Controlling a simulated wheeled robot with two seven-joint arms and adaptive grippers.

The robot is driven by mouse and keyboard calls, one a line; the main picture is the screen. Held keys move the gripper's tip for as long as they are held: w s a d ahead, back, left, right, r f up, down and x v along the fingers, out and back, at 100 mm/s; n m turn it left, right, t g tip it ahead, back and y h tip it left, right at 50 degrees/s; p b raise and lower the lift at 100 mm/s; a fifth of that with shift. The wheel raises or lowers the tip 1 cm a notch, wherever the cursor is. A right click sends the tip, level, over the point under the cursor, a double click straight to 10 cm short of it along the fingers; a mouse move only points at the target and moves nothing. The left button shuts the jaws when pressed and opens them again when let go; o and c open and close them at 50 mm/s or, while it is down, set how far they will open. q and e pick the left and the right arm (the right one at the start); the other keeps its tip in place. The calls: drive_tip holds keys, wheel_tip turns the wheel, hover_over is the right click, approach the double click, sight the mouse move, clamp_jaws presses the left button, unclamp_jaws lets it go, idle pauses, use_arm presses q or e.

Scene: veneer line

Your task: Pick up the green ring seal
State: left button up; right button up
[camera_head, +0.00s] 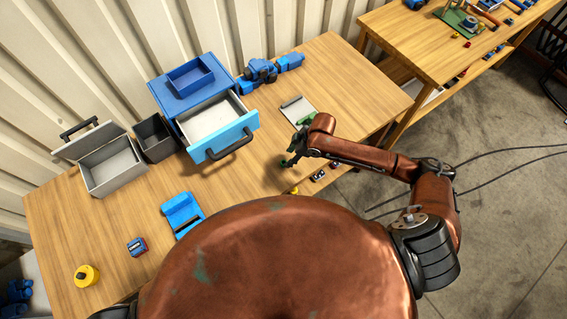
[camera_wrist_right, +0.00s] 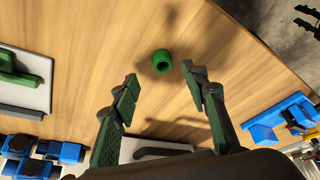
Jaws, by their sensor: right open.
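The green ring seal (camera_wrist_right: 162,61) is a short green cylinder with a dark hole, resting on the wooden table in the right wrist view. My right gripper (camera_wrist_right: 159,71) is open, with its two green-padded fingers apart on either side of the line to the ring seal. The ring seal shows just beyond the fingertips, and nothing is between the fingers. In the head view my right gripper (camera_head: 287,161) is low over the right part of the table; I cannot make out the ring seal there. My left gripper is not in view.
A blue drawer unit (camera_head: 218,143) with its drawer open stands left of my right gripper. A grey tray (camera_head: 297,110) lies behind it. Small parts (camera_head: 318,175) lie near the front edge. A grey open box (camera_head: 112,168) and a blue holder (camera_head: 182,214) are further left.

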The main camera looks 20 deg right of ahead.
sight(284, 162)
drive_tip(key=p+x, duration=0.1)
drive_tip(key=x, duration=0.4)
drive_tip(key=shift+s+a, duration=0.15)
drive_tip(key=shift+a, duration=0.05)
drive_tip(key=shift+c, duration=0.2)
drive_tip(key=c, duration=1)
